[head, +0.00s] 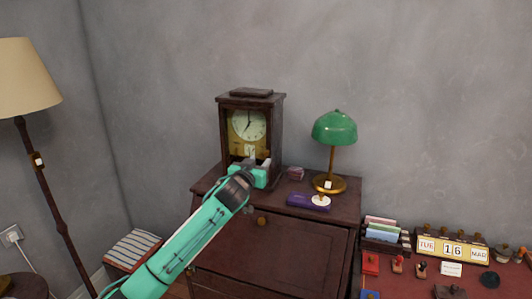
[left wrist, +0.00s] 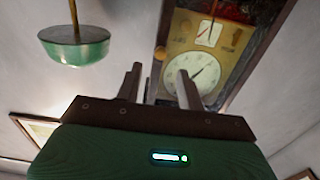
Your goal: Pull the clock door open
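A dark wooden clock (head: 279,118) with a pale round dial and a brass-coloured interior stands upright on the dark cabinet. Its front door appears closed. The clock dial also shows upside down in the left wrist view (left wrist: 199,75). My left gripper (head: 253,158) is in front of the clock's lower front and hides part of it. In the left wrist view its two fingers (left wrist: 160,84) stand apart with nothing between them. I cannot tell whether a finger touches the door. My right gripper is in neither view.
A green lamp (head: 334,127) stands right of the clock, with a purple box (head: 307,202) before it. The cabinet (head: 285,255) has a sloping front. A floor lamp (head: 28,80) stands left. A red desk at right holds a calendar (head: 452,248) and small items.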

